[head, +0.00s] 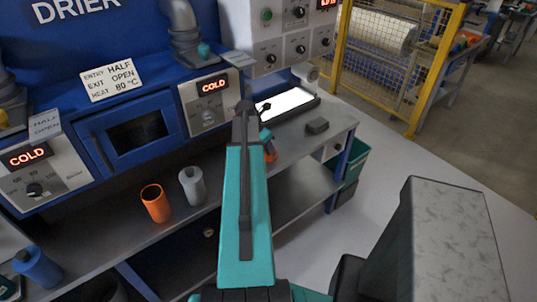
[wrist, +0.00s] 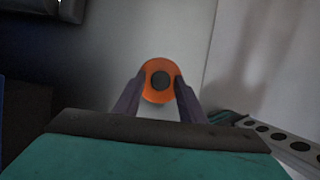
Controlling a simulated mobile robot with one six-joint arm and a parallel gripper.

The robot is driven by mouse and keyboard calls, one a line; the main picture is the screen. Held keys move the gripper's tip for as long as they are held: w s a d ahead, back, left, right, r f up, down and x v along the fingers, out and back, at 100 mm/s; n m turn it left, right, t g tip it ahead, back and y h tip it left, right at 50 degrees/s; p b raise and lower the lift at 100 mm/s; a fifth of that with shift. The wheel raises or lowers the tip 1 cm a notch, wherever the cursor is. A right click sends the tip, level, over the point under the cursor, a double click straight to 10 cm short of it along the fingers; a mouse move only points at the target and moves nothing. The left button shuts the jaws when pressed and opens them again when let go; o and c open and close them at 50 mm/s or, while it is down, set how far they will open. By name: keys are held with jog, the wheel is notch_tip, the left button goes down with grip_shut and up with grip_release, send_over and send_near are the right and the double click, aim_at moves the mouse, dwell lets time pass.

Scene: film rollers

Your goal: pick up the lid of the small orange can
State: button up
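The small orange can (head: 155,204) stands upright on the grey bench at the left in the head view, and its top looks open. In the wrist view a round orange lid (wrist: 160,65) with a dark centre sits between the two fingers of my gripper (wrist: 160,85). The fingers touch it on both sides, so my gripper looks shut on it. In the head view my teal arm hides most of the gripper. A bit of orange (head: 270,153) shows just right of the arm, over the bench.
A grey can (head: 192,186) stands right of the orange can, and a blue one (head: 37,267) is at far left. A bright light plate (head: 287,105) and a small dark block (head: 317,126) are on the bench at right. The blue drier (head: 138,133) rises behind.

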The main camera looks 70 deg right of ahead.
grip_shut()
jog(key=shift+r, duration=0.2)
jog(key=shift+r+b, duration=0.8)
jog(key=shift+r, duration=0.6)
jog(key=s+a+b, duration=0.4)
jog(key=a+b, duration=0.1)
jog(key=a, duration=0.5)
jog(key=shift+r, duration=0.45)
jog(key=shift+s+b, duration=0.1)
jog(key=shift+b, duration=0.8)
jog(key=b, duration=0.3)
jog(key=a+b, duration=0.1)
jog(key=b, duration=0.2)
jog(key=shift+s+a+r+b, duration=0.1)
jog(key=shift+s+a+b, duration=0.1)
jog(key=shift+s+b, duration=0.15)
